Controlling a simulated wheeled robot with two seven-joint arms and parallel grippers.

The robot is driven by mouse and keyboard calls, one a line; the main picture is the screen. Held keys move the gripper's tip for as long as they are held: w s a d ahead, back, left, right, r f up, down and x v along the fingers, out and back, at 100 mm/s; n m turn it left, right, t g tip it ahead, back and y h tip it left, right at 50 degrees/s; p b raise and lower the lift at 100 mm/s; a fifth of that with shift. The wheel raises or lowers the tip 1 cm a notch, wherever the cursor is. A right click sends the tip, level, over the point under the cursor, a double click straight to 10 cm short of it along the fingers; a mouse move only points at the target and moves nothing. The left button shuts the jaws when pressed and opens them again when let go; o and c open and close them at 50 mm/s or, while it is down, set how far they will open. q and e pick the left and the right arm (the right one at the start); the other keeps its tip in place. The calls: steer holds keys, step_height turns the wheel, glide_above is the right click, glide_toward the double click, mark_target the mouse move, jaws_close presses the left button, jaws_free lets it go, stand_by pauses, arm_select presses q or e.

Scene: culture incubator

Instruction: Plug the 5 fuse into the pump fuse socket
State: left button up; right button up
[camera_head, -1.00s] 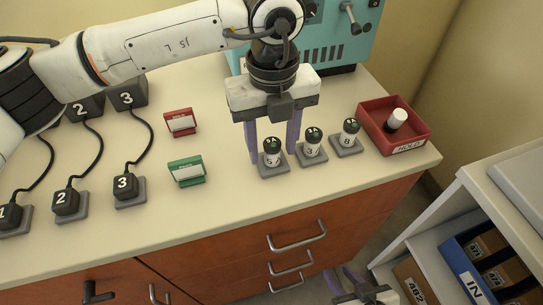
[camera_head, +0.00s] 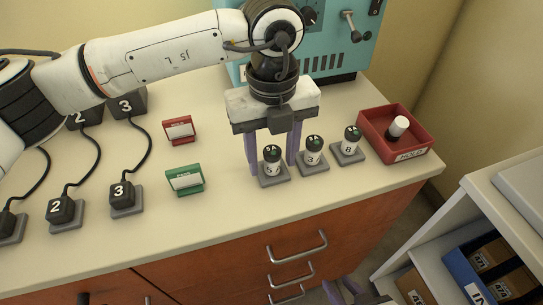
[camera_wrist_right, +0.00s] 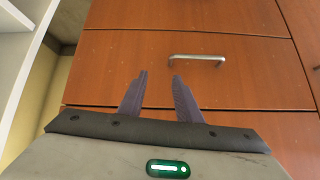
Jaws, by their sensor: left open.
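The fuse marked 5 (camera_head: 272,160) is a dark-topped cylinder with a white label, upright on a grey base (camera_head: 274,180) on the counter. My left gripper (camera_head: 271,165) comes down from above with its purple fingers apart, one on each side of this fuse. Whether the fingers touch it cannot be told. Similar fuses marked 3 (camera_head: 313,150) and 8 (camera_head: 350,139) stand on bases to the right. No socket labelled for the pump can be read. My right gripper (camera_wrist_right: 158,85) is low in front of the drawers, its fingers apart with nothing between them; it shows at the bottom edge in the head view (camera_head: 343,292).
A red HOLD tray (camera_head: 420,142) with a white-capped item (camera_head: 397,127) is at the right. A red sign (camera_head: 179,128) and green sign (camera_head: 185,179) stand left. Numbered plugs with cables, such as 3 (camera_head: 122,194), are further left. A teal machine (camera_head: 340,50) stands behind.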

mark_target(272, 151)
stand_by(0.8)
arm_select(q)
jaws_close()
steer(key=shift+r, duration=0.1)
steer(key=shift+r+p, duration=1.2)
steer(key=shift+r, duration=1.75)
